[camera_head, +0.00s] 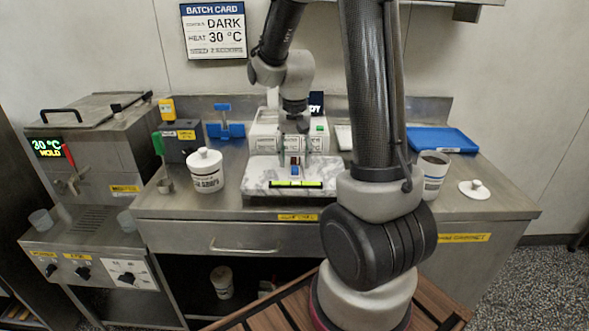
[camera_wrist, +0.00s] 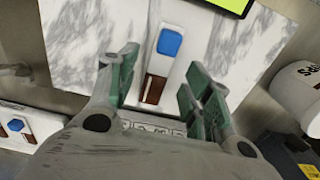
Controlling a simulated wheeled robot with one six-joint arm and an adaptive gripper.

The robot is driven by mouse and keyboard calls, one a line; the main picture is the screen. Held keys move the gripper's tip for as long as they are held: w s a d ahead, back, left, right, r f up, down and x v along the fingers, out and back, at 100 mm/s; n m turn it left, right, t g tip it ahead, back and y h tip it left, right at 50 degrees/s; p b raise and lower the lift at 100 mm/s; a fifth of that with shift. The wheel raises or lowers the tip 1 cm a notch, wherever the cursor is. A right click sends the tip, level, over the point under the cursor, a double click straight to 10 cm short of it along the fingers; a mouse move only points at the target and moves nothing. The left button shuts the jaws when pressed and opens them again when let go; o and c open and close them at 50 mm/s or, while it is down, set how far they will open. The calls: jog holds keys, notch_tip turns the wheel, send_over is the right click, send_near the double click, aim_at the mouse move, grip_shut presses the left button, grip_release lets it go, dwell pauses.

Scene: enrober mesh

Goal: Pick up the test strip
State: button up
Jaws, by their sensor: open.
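The test strip (camera_wrist: 160,66) lies on the marble slab (camera_wrist: 100,30), with a blue end, a pale middle and a dark brown end. It shows small in the head view (camera_head: 295,171), partly hard to make out by my gripper. My gripper (camera_wrist: 163,72) is open and empty, pointing down over the slab. In the wrist view its two green-padded fingers stand to either side of the strip, with the blue end between or just beyond the fingertips. In the head view my gripper (camera_head: 294,157) is just above the slab; I cannot tell the exact height.
A bright green-yellow bar (camera_head: 297,184) lies at the slab's front edge. A white lidded tub (camera_head: 205,172) stands left of the slab. A white machine (camera_head: 265,133) stands behind it. An open tub (camera_head: 432,174), its lid (camera_head: 474,189) and a blue tray (camera_head: 440,139) are at right.

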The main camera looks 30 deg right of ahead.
jog(key=shift+f, duration=0.65)
jog(key=c, duration=1.1)
jog(key=shift+o, duration=0.2)
jog(key=shift+r, duration=0.1)
